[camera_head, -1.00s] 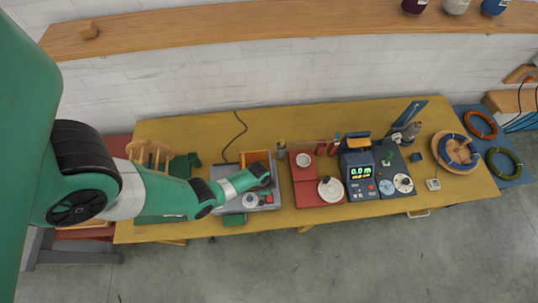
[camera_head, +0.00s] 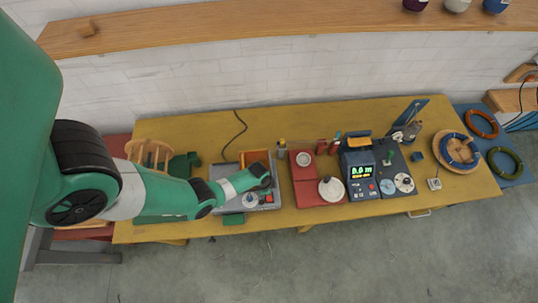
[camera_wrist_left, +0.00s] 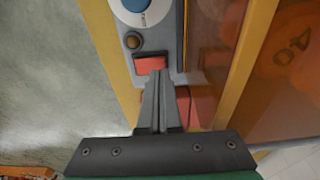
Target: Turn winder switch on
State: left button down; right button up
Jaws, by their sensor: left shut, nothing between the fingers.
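The winder (camera_head: 222,190) is a grey unit on the yellow bench, under my left arm. A white dial shows on its front in the head view (camera_head: 250,200) and at the top of the left wrist view (camera_wrist_left: 143,8). A round brown lamp or button (camera_wrist_left: 132,40) is beside the dial and looks unlit. The red switch (camera_wrist_left: 150,63) is just below it. My left gripper (camera_wrist_left: 158,76) is shut and empty, its tips at the lower edge of the red switch. I cannot tell whether they touch, or which way the switch is set. My right gripper is not in view.
Right of the winder are a red scale-like unit (camera_head: 305,190) and a dark blue machine with a lit green display (camera_head: 361,170). An orange-framed box (camera_head: 255,156) is close behind my gripper. A wooden rack (camera_head: 150,150) stands at the left. The bench's back strip is mostly clear.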

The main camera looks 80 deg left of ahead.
pick_arm(q)
jog(key=shift+f+b, duration=0.45)
jog(key=shift+f, duration=0.05)
notch_tip(320, 180, up, 7)
jog(key=p, duration=0.7)
dwell(0.6)
